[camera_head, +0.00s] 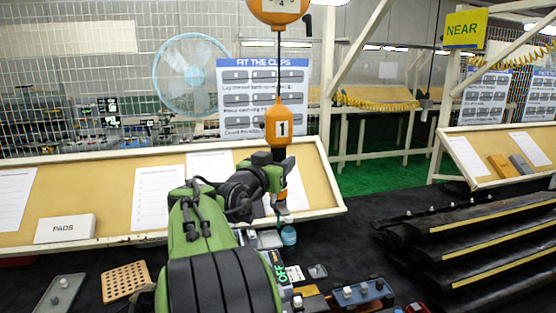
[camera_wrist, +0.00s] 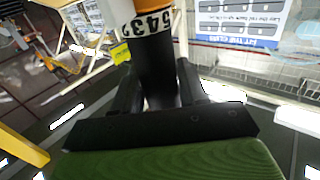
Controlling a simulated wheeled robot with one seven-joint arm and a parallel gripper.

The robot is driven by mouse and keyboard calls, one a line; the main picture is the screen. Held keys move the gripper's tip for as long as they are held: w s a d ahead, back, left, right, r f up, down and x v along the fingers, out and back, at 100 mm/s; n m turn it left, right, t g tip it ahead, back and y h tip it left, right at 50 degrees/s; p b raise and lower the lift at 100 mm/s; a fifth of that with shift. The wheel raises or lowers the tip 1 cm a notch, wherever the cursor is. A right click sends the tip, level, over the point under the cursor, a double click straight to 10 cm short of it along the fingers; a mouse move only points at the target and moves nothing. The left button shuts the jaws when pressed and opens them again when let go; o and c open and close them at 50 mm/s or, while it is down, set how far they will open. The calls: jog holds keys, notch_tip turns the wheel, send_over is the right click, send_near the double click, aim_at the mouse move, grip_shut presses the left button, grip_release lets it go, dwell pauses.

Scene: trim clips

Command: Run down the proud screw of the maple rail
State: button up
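A hanging driver with an orange housing marked 1 (camera_head: 278,125) hangs on a dark cord in the head view. Its black body (camera_wrist: 155,60) runs between the fingers in the wrist view, with a number band and orange above. My gripper (camera_head: 273,178) has both fingers against that body and looks shut on it. The driver stands about upright, its lower end near the cluttered bench behind my arm. A tan wooden piece (camera_head: 307,292) shows partly beside my arm; I cannot tell whether it is the maple rail. No proud screw can be made out.
A blue-grey rail with knobs (camera_head: 362,292) lies on the dark bench. Dark rails with yellow strips (camera_head: 480,240) are stacked at the right. A perforated tan block (camera_head: 125,281) and a grey plate (camera_head: 60,294) lie at the left. A PADS box (camera_head: 65,229) stands by the sloping board (camera_head: 110,195).

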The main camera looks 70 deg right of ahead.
grip_shut()
jog(key=shift+w+a+b, duration=0.15)
jog(key=shift+w+b, duration=0.05)
jog(key=shift+b, duration=0.2)
jog(key=w+a+p, duration=0.6)
jog(key=w+a, duration=1.7)
jog(key=w, duration=0.3)
notch_tip(320, 180, down, 20)
jog(key=b, duration=1.8)
jog(key=shift+w+f+b, duration=0.15)
jog(key=shift+b, duration=0.2)
jog(key=shift+a+f+b, duration=0.1)
jog(key=shift+f+b, duration=0.3)
jog(key=shift+f, duration=0.1)
